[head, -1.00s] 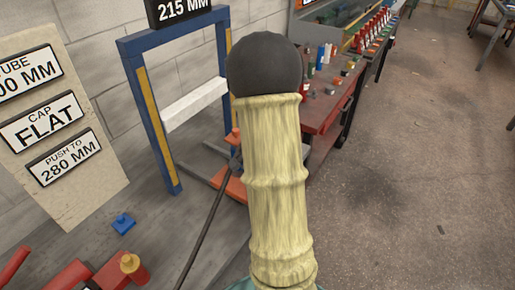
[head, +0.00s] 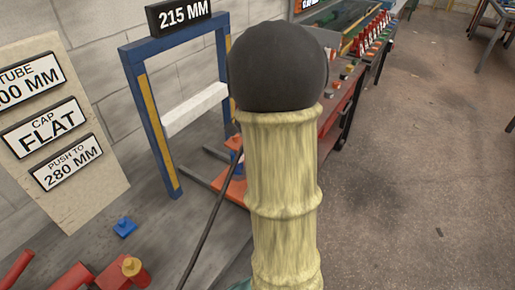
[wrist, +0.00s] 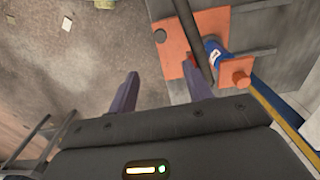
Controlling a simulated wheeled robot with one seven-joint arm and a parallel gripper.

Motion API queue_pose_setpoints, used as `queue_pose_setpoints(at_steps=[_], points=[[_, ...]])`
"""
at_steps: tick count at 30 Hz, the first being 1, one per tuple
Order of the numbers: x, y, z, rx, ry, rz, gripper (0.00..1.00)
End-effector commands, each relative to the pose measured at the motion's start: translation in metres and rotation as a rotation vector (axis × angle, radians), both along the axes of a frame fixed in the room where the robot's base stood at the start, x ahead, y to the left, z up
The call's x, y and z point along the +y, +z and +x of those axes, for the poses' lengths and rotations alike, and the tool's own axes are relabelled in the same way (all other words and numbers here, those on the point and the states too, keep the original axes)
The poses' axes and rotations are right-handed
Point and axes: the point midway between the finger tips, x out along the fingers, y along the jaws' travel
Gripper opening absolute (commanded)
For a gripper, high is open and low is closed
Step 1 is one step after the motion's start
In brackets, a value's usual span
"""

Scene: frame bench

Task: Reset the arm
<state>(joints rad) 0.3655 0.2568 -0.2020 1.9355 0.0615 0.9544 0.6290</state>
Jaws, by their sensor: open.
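My gripper (wrist: 161,72) shows in the wrist view with its two dark purple fingers apart and nothing between them. Past the right finger is an orange fixture (wrist: 178,30) holding a blue cylinder (wrist: 213,48), with a dark rod crossing in front. I cannot tell whether the finger touches it. In the head view my arm, in a ribbed pale yellow sleeve with a dark rounded end, fills the middle and hides my gripper. The orange fixture (head: 232,190) shows partly to the left of the arm.
A blue frame (head: 155,125) with a white crossbar (head: 195,108) stands by the wall under a 215 MM sign (head: 185,14). A sign board (head: 98,188) leans at left. A red workbench (head: 345,100) is behind the arm.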

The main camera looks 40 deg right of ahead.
Motion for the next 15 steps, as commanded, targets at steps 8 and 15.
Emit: queue_pose_setpoints(at_steps=[8, 15], points=[[0.001, 0.000, 0.001, 0.000, 0.002, 0.000, 0.50], [0.026, 0.009, 0.001, -0.021, 0.125, -0.008, 0.50]])
